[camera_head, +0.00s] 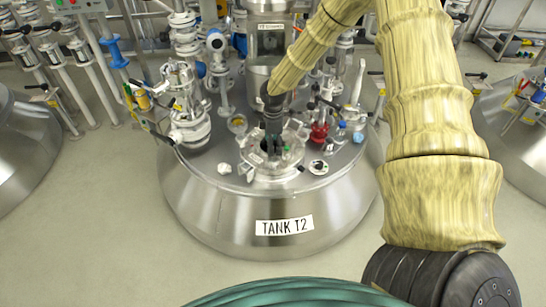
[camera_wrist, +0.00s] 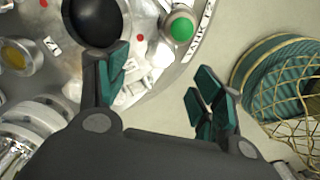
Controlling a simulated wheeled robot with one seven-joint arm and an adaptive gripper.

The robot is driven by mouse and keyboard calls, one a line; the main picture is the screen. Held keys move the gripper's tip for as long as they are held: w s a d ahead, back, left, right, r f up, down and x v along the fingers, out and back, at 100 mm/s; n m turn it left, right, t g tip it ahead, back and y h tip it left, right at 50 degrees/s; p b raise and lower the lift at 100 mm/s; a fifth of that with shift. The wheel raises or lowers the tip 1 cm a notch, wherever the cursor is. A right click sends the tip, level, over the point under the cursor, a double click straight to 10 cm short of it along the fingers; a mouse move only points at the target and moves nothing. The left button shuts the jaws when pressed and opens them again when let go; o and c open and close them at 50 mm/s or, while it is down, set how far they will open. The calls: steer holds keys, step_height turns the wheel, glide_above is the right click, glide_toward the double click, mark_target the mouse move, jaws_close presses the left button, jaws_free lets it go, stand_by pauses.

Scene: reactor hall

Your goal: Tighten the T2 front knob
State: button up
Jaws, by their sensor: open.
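Tank T2 (camera_head: 205,205) is a steel vessel with the label TANK T2 (camera_head: 284,225) on its front. My gripper (camera_head: 272,146) points down over the round lid fitting (camera_head: 262,172) on the tank top. In the wrist view my gripper (camera_wrist: 160,62) is open, with nothing between its green-padded fingers. A green round knob or cap (camera_wrist: 182,28) with a pale rim lies beyond the fingertips, near the tank edge and label. A large black ball-shaped part (camera_wrist: 95,20) is beside the left finger and partly covered by it. I cannot tell which part is the front knob.
A red fitting (camera_head: 319,132), a round port (camera_head: 318,167) and a yellow-topped port (camera_head: 237,123) stand around the lid. White valves (camera_head: 188,120) rise at the left of the tank top. A glass vessel (camera_head: 270,45) stands behind.

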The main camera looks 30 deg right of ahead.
mark_target(273, 158)
steer(key=shift+f, duration=3.65)
steer(key=c, duration=1)
